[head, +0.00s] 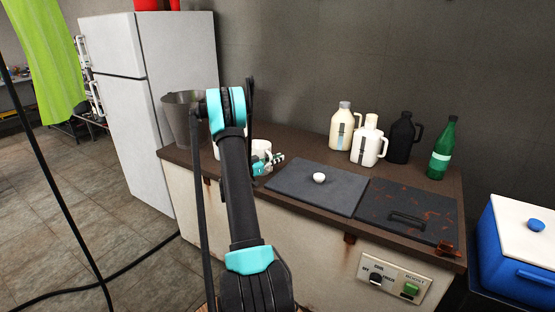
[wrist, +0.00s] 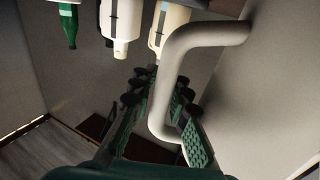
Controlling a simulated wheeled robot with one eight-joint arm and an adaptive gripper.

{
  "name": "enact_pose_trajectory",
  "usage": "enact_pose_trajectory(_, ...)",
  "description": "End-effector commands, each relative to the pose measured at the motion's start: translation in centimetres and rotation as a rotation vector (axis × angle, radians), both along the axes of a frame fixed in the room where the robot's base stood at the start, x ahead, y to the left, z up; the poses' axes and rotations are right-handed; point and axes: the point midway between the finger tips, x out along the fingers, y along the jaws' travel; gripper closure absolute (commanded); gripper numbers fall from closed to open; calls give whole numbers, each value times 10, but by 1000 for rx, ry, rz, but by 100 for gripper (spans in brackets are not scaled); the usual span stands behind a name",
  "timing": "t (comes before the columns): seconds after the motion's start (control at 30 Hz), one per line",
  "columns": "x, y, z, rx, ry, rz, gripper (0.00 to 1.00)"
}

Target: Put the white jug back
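A white jug (head: 262,146) stands or is held at the left of the counter, mostly hidden behind my arm. In the wrist view its thick handle (wrist: 163,95) and pale body (wrist: 268,100) are very close. My gripper (head: 268,163), also in the wrist view (wrist: 165,110), has its fingers on either side of the handle. The right finger is between handle and body. I cannot tell whether the fingers press on it. Another white jug with a dark label (head: 368,146) stands upright among bottles at the counter's back.
A cream jug (head: 341,128), a black jug (head: 402,139) and a green bottle (head: 442,152) stand at the back. A grey bucket (head: 180,117) is at the left end. Dark lids (head: 316,197) (head: 408,222) cover the front. A blue cooler (head: 520,262) is at right.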

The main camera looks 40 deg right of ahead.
Motion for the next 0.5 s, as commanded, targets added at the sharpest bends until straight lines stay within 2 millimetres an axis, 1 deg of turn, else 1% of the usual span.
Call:
enact_pose_trajectory(0.03, 0, 0, 0, 0, 0, 0, 75)
enact_pose_trajectory(0.07, 0, 0, 0, 0, 0, 0, 71)
enact_pose_trajectory(0.1, 0, 0, 0, 0, 0, 0, 70)
enact_pose_trajectory(0.33, 0, 0, 1, 0, 0, 0, 70)
enact_pose_trajectory(0.43, 0, 0, 4, 0, 0, 0, 70)
enact_pose_trajectory(0.5, 1, 8, 3, 0, 0, 2, 70)
